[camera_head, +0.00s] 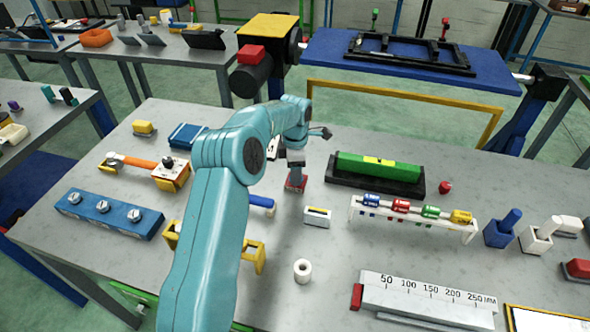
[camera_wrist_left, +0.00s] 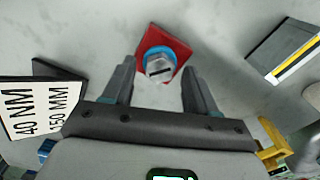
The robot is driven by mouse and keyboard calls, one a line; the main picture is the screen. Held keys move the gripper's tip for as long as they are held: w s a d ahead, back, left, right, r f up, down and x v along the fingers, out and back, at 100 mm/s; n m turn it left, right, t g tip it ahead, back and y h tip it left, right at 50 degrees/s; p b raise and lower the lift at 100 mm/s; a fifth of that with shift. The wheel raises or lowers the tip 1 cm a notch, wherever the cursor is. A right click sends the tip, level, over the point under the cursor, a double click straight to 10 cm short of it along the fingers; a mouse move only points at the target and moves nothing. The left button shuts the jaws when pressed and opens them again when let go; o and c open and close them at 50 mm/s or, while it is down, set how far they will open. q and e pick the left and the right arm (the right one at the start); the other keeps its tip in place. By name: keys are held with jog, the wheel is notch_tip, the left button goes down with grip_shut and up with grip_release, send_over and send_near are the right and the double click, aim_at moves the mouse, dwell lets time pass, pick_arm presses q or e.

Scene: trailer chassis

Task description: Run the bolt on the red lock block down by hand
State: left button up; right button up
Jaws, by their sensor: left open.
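A red lock block (camera_wrist_left: 178,46) lies on the grey table in the wrist view, with a grey bolt (camera_wrist_left: 159,68) standing on it and a blue ring around the bolt's base. My left gripper (camera_wrist_left: 158,78) is open, its two dark fingers on either side of the bolt in the picture and apart from it. In the head view my left gripper (camera_head: 295,172) points down over the red block (camera_head: 296,185), hiding the bolt. My right gripper does not show.
A white marked block (camera_head: 317,217) and a white roll (camera_head: 303,271) stand nearby. A green bar in a black tray (camera_head: 375,185) and a white rack of coloured pieces (camera_head: 410,219) lie to the right. A blue bolt block (camera_head: 108,214) is at left.

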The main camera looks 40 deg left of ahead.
pick_arm(q)
jog(key=shift+s+d+r, duration=0.15)
jog(key=shift+s+r, duration=0.1)
jog(key=c, duration=0.4)
jog(key=shift+f, duration=0.1)
jog(key=c, duration=0.5)
jog(key=shift+w+a+f, duration=0.2)
jog(key=shift+a, duration=0.1)
jog(key=shift+c, duration=0.8)
jog(key=shift+d, duration=0.15)
jog(key=shift+m, duration=0.4)
